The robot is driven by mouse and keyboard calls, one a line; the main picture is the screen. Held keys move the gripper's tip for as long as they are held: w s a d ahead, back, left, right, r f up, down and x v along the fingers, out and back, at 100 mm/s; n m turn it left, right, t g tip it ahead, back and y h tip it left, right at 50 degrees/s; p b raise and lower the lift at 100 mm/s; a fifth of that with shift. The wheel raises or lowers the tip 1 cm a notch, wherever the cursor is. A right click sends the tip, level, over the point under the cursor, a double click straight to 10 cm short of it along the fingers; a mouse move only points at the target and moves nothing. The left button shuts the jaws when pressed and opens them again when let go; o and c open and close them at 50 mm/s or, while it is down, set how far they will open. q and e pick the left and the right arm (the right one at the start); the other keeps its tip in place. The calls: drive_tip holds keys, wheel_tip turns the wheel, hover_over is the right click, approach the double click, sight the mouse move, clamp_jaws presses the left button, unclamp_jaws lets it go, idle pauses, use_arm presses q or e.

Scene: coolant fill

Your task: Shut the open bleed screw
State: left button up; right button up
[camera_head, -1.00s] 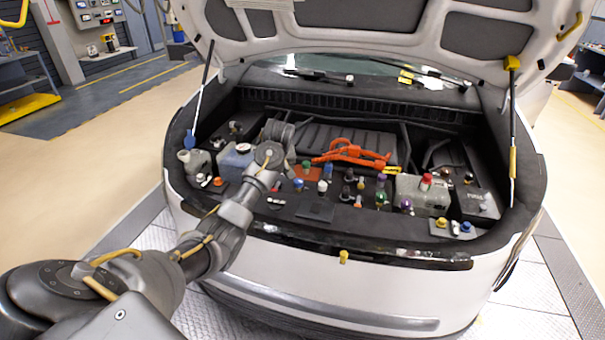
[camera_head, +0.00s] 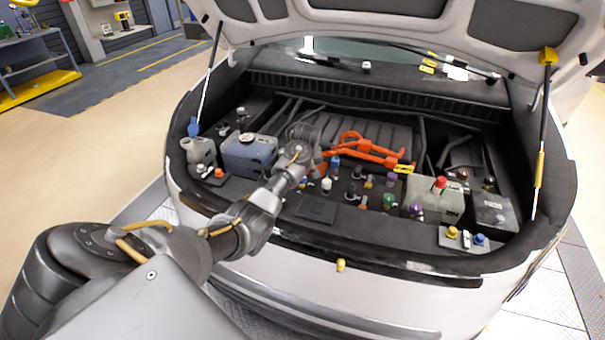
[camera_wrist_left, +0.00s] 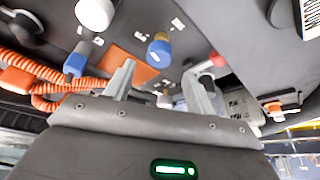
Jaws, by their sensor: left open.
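Small coloured caps and screws stand on the dark panel at the front of the engine bay, among them a green cap (camera_head: 389,200), a white cap (camera_head: 326,184) and a blue one (camera_head: 335,162). I cannot tell which is the open bleed screw. My left arm reaches over the bay's left-centre; its gripper is hidden behind the wrist in the head view. In the left wrist view my left gripper (camera_wrist_left: 160,72) is open and empty. A blue-topped knob with a yellow base (camera_wrist_left: 160,48) shows beyond the fingertips, beside an orange plate (camera_wrist_left: 135,64). My right gripper is not in view.
A blue reservoir (camera_head: 249,153) stands left of my wrist. A grey red-capped tank (camera_head: 437,200) stands at the right. The raised hood (camera_head: 380,28) overhangs the bay, with a strut (camera_head: 540,150) at the right.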

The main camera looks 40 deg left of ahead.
use_arm(q)
drive_tip(key=x, duration=0.2)
drive_tip(key=shift+w+f, duration=0.15)
drive_tip(key=shift+f, duration=0.2)
drive_tip(key=shift+w+a+f, duration=0.1)
drive_tip(key=shift+a+f, duration=0.05)
drive_tip(key=shift+f, duration=0.15)
drive_tip(key=shift+w+a+f, duration=0.1)
drive_tip(key=shift+a+f, duration=0.05)
drive_tip(key=shift+f, duration=0.25)
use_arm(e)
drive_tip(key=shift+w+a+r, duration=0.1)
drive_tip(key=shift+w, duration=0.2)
use_arm(q)
drive_tip(key=c, duration=1)
drive_tip(key=shift+o, duration=0.2)
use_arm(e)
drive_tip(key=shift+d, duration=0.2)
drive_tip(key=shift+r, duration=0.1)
